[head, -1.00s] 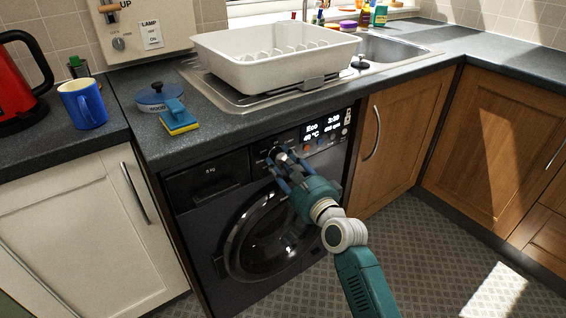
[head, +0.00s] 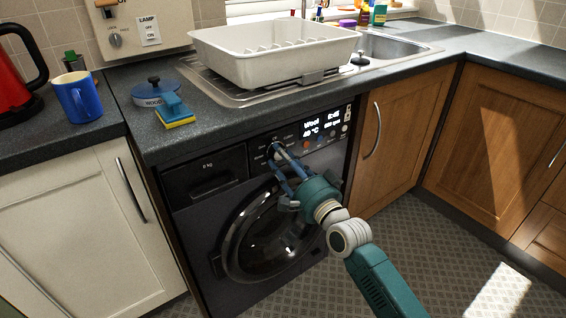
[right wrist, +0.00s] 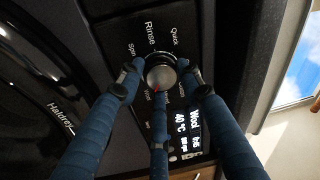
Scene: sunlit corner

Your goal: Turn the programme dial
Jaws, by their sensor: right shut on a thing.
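The black washing machine (head: 190,222) stands under the worktop. Its programme dial (right wrist: 161,72) is a round silver knob with a red mark, ringed by labels such as Rinse, Spin and Quick. The red mark points to the lower left of the knob in the right wrist view. My right gripper (right wrist: 162,78), blue-fingered, is shut on the dial; in the head view its fingers reach the panel (head: 280,152) and partly hide the dial. The lit display (head: 322,124) reads Wool and 40 °C; it also shows in the right wrist view (right wrist: 187,130). My left gripper is not in view.
The round door (head: 268,235) lies below and left of my right gripper. The patterned floor (head: 425,260) is clear at right.

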